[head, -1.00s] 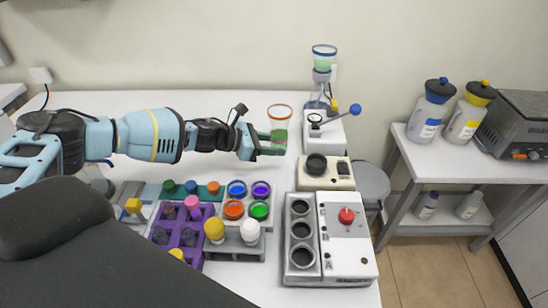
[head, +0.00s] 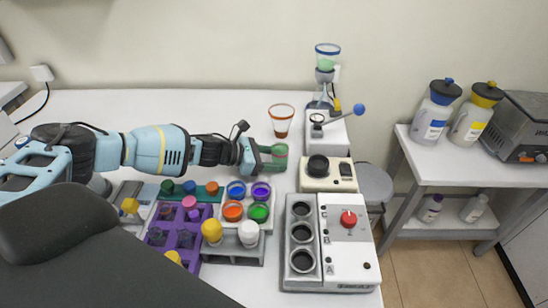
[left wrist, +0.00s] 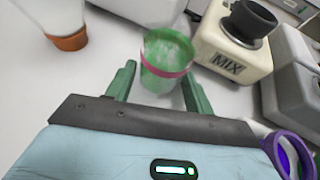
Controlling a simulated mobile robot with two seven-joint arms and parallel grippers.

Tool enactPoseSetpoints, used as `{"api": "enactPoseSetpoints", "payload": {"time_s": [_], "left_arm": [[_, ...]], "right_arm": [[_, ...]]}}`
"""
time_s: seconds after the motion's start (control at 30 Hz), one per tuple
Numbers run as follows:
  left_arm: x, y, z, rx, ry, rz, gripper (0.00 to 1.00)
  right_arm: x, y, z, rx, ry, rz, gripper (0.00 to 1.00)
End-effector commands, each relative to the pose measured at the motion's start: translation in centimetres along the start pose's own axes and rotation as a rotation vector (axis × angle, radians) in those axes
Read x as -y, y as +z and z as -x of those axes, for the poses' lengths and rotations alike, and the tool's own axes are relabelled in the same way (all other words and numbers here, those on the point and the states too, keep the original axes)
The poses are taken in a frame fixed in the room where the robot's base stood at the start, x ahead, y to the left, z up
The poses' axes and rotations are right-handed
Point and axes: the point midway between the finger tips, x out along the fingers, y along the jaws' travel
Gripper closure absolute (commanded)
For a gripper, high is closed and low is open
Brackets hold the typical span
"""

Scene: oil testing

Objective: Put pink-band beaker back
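The pink-band beaker (left wrist: 166,60) is a small clear cup with green contents and a pink band. In the head view the beaker (head: 279,152) shows green at the end of my left arm, below the orange-rimmed cup. The beaker looks roughly upright. I cannot tell whether its base touches the table. My right gripper is not in view.
An orange-rimmed cup (head: 281,118) stands just behind. The cream MIX device (head: 328,184) is close on the right. A grey rack (head: 232,243) with several coloured pots and bottles is in front, beside a purple rack (head: 176,240). The white table (head: 215,105) is clear behind my arm.

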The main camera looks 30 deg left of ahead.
Motion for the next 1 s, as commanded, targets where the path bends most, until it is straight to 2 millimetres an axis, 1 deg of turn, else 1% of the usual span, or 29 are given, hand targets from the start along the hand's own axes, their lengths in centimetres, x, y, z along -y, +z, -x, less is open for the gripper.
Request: {"api": "enactPoseSetpoints", "payload": {"time_s": [0.03, 0.07, 0.1, 0.33, 0.47, 0.57, 0.8, 1.0], "left_arm": [[0.0, 0.1, 0.0, 0.001, 0.001, -0.001, 0.40], [0.0, 0.1, 0.0, 0.001, 0.001, -0.001, 0.36], [0.0, 0.1, 0.0, 0.001, 0.001, -0.001, 0.35], [0.0, 0.2, 0.0, 0.002, 0.001, -0.001, 0.35], [-0.1, 0.7, 0.3, 0.003, 0.002, -0.003, 0.35], [-0.2, 0.5, 1.7, 0.002, 0.004, -0.001, 0.35], [-0.1, 0.5, 6.5, 0.001, 0.004, -0.002, 0.35], [-0.1, 0.4, 10.0, 0.001, 0.002, -0.001, 0.35]], "right_arm": [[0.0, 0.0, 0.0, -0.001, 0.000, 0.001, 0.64], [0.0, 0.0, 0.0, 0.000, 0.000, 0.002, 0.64], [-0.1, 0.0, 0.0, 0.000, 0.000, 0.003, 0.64], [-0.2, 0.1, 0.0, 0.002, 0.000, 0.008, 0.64], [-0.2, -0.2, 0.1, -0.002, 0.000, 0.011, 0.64], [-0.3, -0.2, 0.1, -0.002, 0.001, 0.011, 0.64], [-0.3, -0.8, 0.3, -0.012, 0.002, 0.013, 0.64], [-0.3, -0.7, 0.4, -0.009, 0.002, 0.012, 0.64]]}}
